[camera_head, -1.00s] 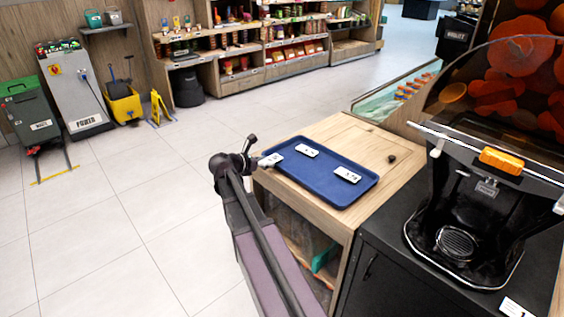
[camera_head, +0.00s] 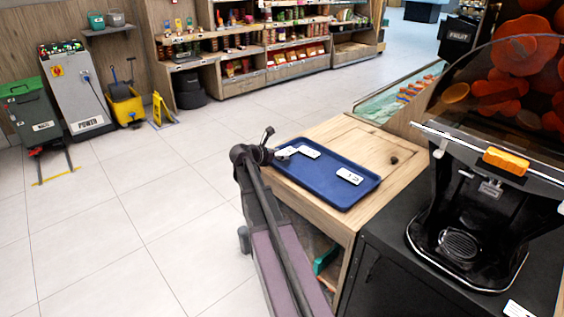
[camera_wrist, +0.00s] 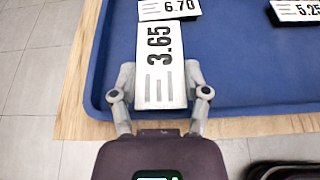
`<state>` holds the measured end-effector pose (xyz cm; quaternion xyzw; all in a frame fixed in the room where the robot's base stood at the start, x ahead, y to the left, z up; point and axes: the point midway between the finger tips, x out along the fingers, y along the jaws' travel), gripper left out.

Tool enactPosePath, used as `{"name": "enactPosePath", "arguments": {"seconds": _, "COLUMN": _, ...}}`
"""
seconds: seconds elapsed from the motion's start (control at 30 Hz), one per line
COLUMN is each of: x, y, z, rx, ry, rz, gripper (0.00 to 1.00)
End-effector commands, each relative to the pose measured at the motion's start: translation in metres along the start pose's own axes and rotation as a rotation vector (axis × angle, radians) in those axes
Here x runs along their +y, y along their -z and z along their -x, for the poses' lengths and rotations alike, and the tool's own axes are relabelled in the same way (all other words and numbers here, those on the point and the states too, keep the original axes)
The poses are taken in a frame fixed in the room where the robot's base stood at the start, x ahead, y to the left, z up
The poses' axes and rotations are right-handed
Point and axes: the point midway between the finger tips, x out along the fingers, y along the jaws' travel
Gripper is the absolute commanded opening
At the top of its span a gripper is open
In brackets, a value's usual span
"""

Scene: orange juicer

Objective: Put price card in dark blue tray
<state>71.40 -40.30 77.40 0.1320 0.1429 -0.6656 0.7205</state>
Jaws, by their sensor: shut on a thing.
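The dark blue tray (camera_head: 318,188) lies on the wooden counter in the head view, and its rim also shows in the wrist view (camera_wrist: 94,66). A white price card marked 3.65 (camera_wrist: 161,65) sits between the fingers of my gripper (camera_wrist: 160,92), which is shut on it. The held card is over the near part of the tray, its far end close to a card marked 6.70 (camera_wrist: 168,8). I cannot tell whether it touches the tray floor. A card marked 5.25 (camera_wrist: 298,12) lies farther right in the tray. In the head view, my gripper (camera_head: 280,153) is at the tray's left corner.
A wooden counter (camera_head: 345,133) carries the tray, with a small dark knob (camera_head: 393,160) to its right. A black juicer (camera_head: 465,215) stands at the right on a dark cabinet. Another white card (camera_head: 517,309) is at the bottom right. Open tiled floor lies left.

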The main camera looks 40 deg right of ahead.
Motion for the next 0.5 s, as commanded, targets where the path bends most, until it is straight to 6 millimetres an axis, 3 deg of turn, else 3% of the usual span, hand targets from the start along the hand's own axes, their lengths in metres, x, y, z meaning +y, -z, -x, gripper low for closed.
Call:
{"name": "enactPosePath", "arguments": {"seconds": 0.13, "x": 0.004, "y": -0.003, "z": -0.013, "rx": 0.0, "ry": 0.002, "rz": -0.001, "gripper": 0.2}}
{"name": "enactPosePath", "arguments": {"seconds": 0.5, "x": 0.002, "y": 0.028, "z": -0.023, "rx": 0.0, "ry": 0.0, "rz": 0.0, "gripper": 0.2}}
